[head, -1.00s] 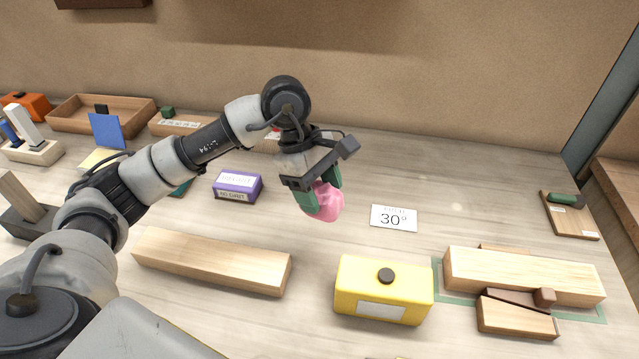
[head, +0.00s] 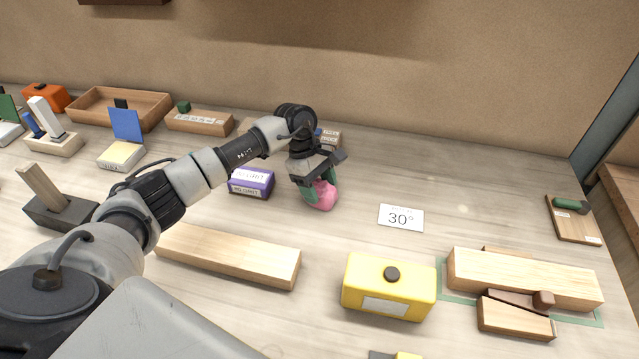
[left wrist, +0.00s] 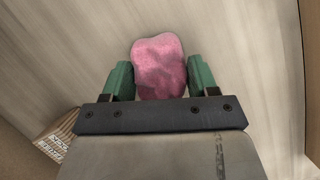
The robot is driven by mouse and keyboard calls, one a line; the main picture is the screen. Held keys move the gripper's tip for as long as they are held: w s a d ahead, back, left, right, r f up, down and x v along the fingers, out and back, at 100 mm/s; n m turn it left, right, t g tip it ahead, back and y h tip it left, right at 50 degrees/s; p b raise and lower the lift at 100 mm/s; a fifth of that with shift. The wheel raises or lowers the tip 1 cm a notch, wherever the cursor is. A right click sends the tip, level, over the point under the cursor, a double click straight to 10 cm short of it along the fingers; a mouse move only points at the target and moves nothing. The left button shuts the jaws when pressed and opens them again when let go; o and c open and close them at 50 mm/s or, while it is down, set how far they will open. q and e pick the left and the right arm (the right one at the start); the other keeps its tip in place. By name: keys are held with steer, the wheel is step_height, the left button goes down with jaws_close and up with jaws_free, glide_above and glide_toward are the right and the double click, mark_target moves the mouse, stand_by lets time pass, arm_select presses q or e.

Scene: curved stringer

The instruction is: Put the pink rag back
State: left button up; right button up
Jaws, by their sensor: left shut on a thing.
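The pink rag (head: 320,194) is a small crumpled lump, held between the green fingers of my left gripper (head: 318,187) just right of the purple block in the head view. In the left wrist view the rag (left wrist: 159,68) sits between the two green fingers of the gripper (left wrist: 159,80). The rag looks low over the table or touching it; I cannot tell which. My right gripper is not in view.
A purple grit block (head: 251,183) stands close left of the gripper. A 30° card (head: 401,218), yellow box (head: 388,287) and wooden beam (head: 228,257) lie nearer. A wooden tray (head: 119,107) stands at back left.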

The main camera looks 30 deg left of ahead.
arm_select(q)
steer(key=shift+f, duration=0.3)
steer(key=o, duration=0.8)
steer(key=shift+o, duration=0.2)
steer(key=shift+r, duration=0.25)
steer(key=b+v, duration=0.2)
steer(key=v, duration=0.9)
steer(key=shift+r+b, duration=0.3)
steer(key=shift+r, duration=0.1)
